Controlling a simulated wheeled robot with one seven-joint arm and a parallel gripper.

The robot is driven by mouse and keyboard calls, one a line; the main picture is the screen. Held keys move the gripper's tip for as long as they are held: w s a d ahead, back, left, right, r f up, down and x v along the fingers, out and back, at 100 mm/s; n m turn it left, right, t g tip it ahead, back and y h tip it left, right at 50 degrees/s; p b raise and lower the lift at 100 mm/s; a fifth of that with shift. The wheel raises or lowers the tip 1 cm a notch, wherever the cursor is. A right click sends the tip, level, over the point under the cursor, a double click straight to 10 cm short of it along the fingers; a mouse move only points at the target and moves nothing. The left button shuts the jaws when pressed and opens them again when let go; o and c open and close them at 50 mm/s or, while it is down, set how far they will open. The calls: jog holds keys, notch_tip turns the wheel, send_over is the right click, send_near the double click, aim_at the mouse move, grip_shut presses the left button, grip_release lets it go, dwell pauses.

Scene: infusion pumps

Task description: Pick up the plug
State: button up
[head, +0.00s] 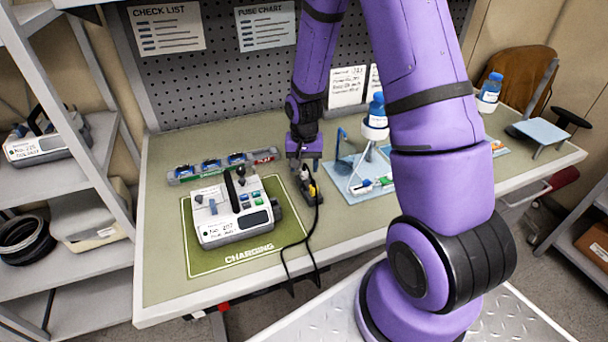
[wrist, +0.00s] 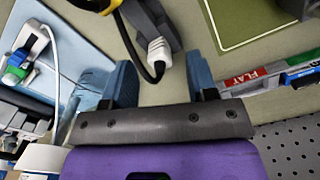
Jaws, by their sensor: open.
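The white plug (wrist: 160,50) has a black cable and sits at the end of a dark block with a yellow part (wrist: 148,22). In the head view the plug (head: 304,173) is just below my gripper (head: 304,156), on the bench right of the pump. In the wrist view my gripper (wrist: 161,70) is open, with one blue finger on each side of the plug's line. The plug shows in the gap near the fingertips, and I see no contact. How far below the fingers it lies, I cannot tell.
A pump (head: 232,212) stands on the green charging mat (head: 200,262). A rack with a red label (head: 264,156) lies behind it. A blue mat with a white stand (head: 360,160) is to the right. The cable (head: 290,248) hangs toward the bench front.

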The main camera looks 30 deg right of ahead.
jog(key=shift+f, duration=0.55)
jog(key=shift+c, duration=0.5)
jog(key=c, duration=0.8)
grip_shut()
